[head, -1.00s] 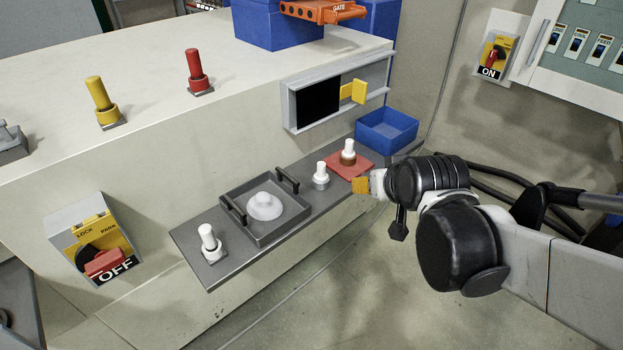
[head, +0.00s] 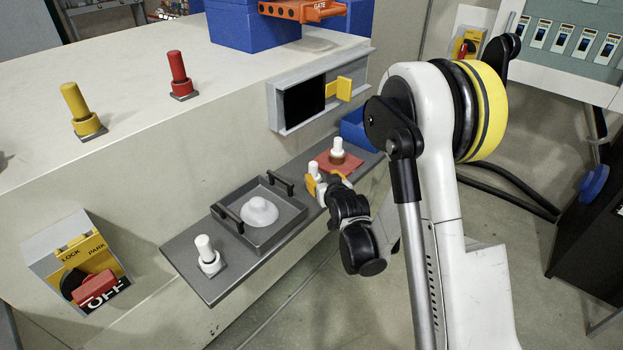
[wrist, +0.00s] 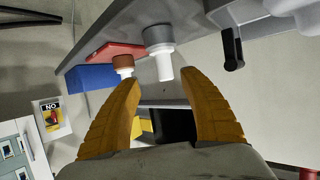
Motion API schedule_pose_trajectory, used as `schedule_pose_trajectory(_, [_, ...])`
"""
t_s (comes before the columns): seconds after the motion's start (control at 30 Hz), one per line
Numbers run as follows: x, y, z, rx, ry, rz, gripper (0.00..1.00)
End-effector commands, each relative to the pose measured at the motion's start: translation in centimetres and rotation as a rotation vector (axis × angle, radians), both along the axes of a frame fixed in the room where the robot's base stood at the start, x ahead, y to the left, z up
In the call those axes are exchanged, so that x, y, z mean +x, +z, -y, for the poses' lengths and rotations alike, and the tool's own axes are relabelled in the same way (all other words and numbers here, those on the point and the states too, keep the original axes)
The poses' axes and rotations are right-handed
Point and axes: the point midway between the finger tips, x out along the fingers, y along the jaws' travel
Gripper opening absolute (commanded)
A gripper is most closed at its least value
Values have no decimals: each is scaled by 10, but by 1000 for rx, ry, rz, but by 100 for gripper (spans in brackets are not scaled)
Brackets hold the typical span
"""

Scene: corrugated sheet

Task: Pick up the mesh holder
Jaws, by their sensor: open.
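No part is labelled mesh holder, so I cannot tell for sure which piece it is. A small white-topped peg with a grey base (head: 314,169) stands on the grey shelf (head: 190,272), partly hidden by my gripper in the head view. My gripper (wrist: 163,80) is open, its two orange fingers pointing at this peg. In the wrist view the peg's white stem (wrist: 165,68) appears between the fingertips, with no clear contact. A similar white peg with a brown base (head: 337,150) stands on a red mat (head: 353,167) just beyond.
A grey tray (head: 250,236) with two black handles and a white dome sits left of my gripper. Another white peg (head: 207,254) stands at the shelf's near end. A blue bin (head: 352,130) is behind my arm. A slot panel with a yellow handle (head: 344,88) is above.

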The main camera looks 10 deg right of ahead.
Motion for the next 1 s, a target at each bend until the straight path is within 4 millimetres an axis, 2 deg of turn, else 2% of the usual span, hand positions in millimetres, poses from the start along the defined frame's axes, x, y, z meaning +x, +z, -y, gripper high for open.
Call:
schedule_pose_trajectory(0.1, [19,-10,0,0,0,0,51])
schedule_pose_trajectory(0.27, [36,-15,-2,0,0,-1,51])
schedule_pose_trajectory(0.5, [71,-25,-8,0,0,-1,51])
schedule_pose_trajectory(0.6, [77,-26,-7,0,0,-1,51])
schedule_pose_trajectory(0.83, [78,-25,-8,0,0,-1,50])
schedule_pose_trajectory(1.0, [78,-25,-8,0,0,-1,0])
